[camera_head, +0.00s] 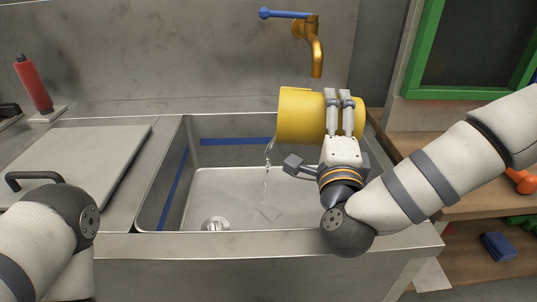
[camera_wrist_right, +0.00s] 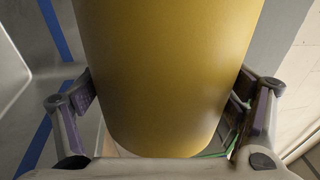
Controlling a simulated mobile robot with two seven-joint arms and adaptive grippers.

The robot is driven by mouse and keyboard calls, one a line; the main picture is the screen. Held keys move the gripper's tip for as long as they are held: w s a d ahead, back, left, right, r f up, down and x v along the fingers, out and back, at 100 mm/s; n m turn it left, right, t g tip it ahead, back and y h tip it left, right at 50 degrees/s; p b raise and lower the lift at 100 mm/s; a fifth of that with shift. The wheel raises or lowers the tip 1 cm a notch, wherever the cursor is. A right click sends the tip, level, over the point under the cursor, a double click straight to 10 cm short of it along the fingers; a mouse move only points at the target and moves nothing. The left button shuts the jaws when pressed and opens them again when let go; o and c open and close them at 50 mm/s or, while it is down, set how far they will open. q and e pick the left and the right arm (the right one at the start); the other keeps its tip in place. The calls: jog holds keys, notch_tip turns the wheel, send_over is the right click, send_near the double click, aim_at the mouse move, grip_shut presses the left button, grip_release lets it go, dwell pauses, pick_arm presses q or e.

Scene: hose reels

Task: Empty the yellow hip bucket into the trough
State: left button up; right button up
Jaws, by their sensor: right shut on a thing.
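The yellow bucket (camera_head: 302,115) is tipped on its side over the right part of the steel trough (camera_head: 190,190), its mouth to the left. A thin stream of water (camera_head: 267,165) falls from its mouth into the trough. My right gripper (camera_head: 338,105) is shut on the bucket from the near side. In the right wrist view, the bucket (camera_wrist_right: 165,70) fills the middle, with a finger on each side of it. The inside of the bucket is hidden. My left arm shows at the lower left, but its gripper is out of view.
An orange-brass tap (camera_head: 316,55) with a blue lever hangs above the bucket. A grey lid-like board (camera_head: 75,160) with a black handle lies left of the trough. A red bottle-like thing (camera_head: 33,85) stands behind it. Wooden shelves (camera_head: 470,205) are at right.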

pick_arm(q)
jog(key=shift+r, duration=0.1)
pick_arm(e)
jog(key=shift+d, duration=0.3)
pick_arm(q)
jog(key=shift+a, duration=0.15)
pick_arm(e)
jog(key=shift+n, duration=0.3)
pick_arm(q)
jog(key=shift+s+a+r+p, duration=0.2)
jog(key=shift+a+r+p, duration=0.25)
jog(key=shift+a, duration=0.15)
pick_arm(e)
jog(key=shift+a+r+n, duration=0.1)
jog(key=shift+a+n, duration=0.25)
jog(key=shift+n, duration=0.55)
